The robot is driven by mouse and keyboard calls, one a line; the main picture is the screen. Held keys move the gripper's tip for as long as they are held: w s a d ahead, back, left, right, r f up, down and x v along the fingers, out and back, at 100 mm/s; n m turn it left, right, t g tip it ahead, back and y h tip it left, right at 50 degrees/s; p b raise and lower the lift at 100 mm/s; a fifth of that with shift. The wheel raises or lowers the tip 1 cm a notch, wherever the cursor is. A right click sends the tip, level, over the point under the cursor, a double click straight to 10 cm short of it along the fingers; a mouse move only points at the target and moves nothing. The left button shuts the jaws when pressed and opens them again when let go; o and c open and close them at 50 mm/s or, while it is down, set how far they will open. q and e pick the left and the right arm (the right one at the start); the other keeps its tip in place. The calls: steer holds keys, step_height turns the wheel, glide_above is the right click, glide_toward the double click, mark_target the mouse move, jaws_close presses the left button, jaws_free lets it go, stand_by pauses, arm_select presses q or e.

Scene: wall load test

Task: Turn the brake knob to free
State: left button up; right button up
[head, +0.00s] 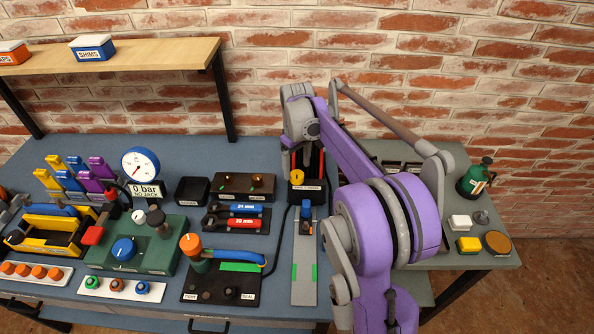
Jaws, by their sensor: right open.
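My right arm, purple and grey, rises from the bottom right and bends over to the back of the bench. My right gripper (308,168) points down there, open, over a small black box with a yellow knob (297,177) on top. The box has a white label on its front, too small to read surely, so I cannot confirm this is the brake knob. The knob is near the fingers; I cannot tell whether they touch it. A blue knob (124,249) sits on a green unit (160,255) at the left. My left gripper is not in view.
A gauge (140,164) marked 0 bar stands behind the green unit. Red and blue wrenches (233,222) and an orange-capped post (191,245) stand left of a grey rail (304,272). A green canister (477,177) stands right. A wooden shelf (130,56) overhangs the back left.

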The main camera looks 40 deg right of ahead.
mark_target(297, 174)
step_height(297, 174, up, 8)
steer(key=shift+a, duration=0.1)
stand_by(0.6)
